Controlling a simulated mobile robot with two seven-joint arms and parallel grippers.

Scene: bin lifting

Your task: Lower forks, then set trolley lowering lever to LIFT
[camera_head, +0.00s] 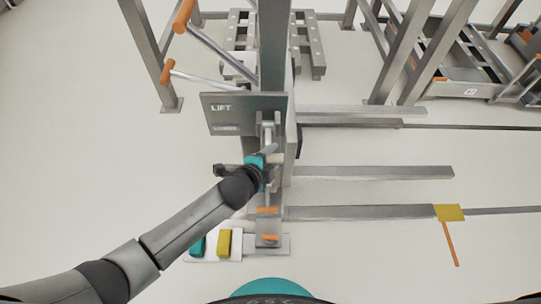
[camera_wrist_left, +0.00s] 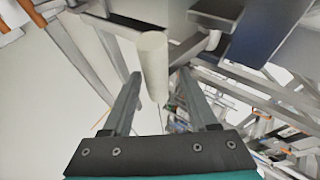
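The trolley has a grey column (camera_head: 273,50) with a plate (camera_head: 235,113) marked LIFT and a smaller label below it. The lowering lever (camera_head: 268,132) stands in front of the column, right of the label. In the left wrist view its pale round handle (camera_wrist_left: 153,62) lies between and beyond my finger tips. My left gripper (camera_head: 268,153) is at the lever, with its fingers (camera_wrist_left: 160,85) apart on either side of the handle. I cannot tell whether they touch it. The forks (camera_head: 370,172) stretch right, low over the floor; their exact height is unclear. My right gripper is out of view.
Bars with orange grips (camera_head: 184,16) stick out at the upper left. Teal and yellow blocks (camera_head: 225,243) sit at the trolley's foot. A yellow piece (camera_head: 449,212) lies on the near fork line. Another trolley (camera_head: 465,85) stands at upper right. The left floor is clear.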

